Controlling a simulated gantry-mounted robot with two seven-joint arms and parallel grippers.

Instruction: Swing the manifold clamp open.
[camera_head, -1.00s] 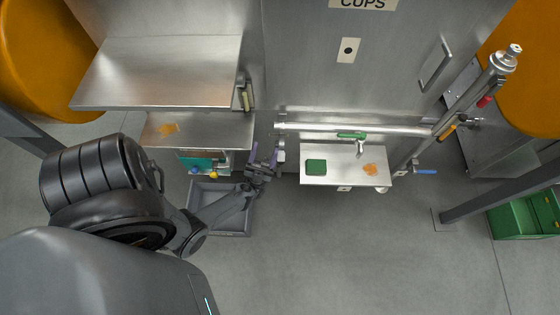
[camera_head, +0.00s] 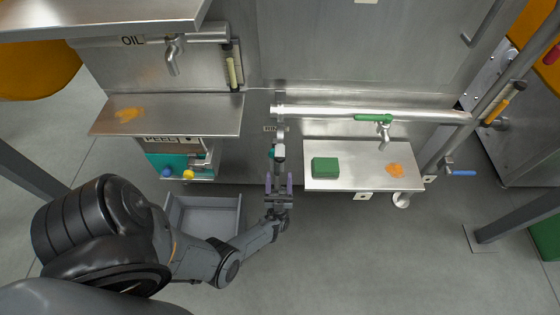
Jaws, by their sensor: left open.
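The manifold is a shiny horizontal steel pipe (camera_head: 350,114) with a green-handled valve (camera_head: 375,118). At its left end a small fitting hangs down, which looks like the manifold clamp (camera_head: 280,150), with a pale lower end. Whether it is latched is too small to tell. My left gripper (camera_head: 279,184) is just below this fitting, with its two purple-tipped fingers spread and pointing up toward it. Nothing is between the fingers, and they look apart from the fitting. My right gripper is out of view.
A steel shelf (camera_head: 345,181) under the pipe carries a green block (camera_head: 325,167) and an orange smear. A grey bin (camera_head: 205,216) is on the floor left of the gripper. A left shelf (camera_head: 190,112) juts out above it. Floor at lower right is clear.

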